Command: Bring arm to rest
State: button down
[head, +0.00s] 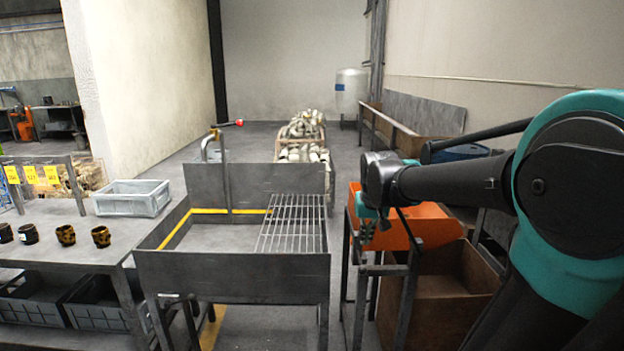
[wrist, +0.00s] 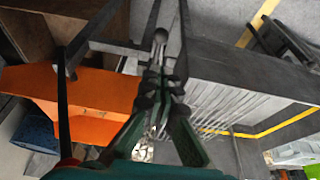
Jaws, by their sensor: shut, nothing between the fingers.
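My arm extends from the right edge of the head view, dark with teal covers. Its end is above the near left side of an orange chute (head: 425,226). My gripper (head: 367,232) hangs below the wrist there, small and partly lost against the dark stand. In the wrist view my gripper (wrist: 161,75) has its green-and-black fingers drawn together, with nothing held. The orange chute (wrist: 95,100) shows to the left of the fingers, and a grey sink with a wire rack (wrist: 215,105) shows to the right.
The grey sink table (head: 230,275) with a tap stands left of my gripper. A brown bin (head: 450,285) is below the chute. A workbench (head: 60,235) at left holds a grey crate (head: 132,197) and several cups.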

jog(key=s+d+f, duration=0.2)
jog(key=s+f, duration=0.6)
jog(key=s+d+f, duration=0.2)
jog(key=s+f, duration=0.7)
jog(key=shift+s, duration=0.2)
jog(key=c, duration=2.2)
grip_release()
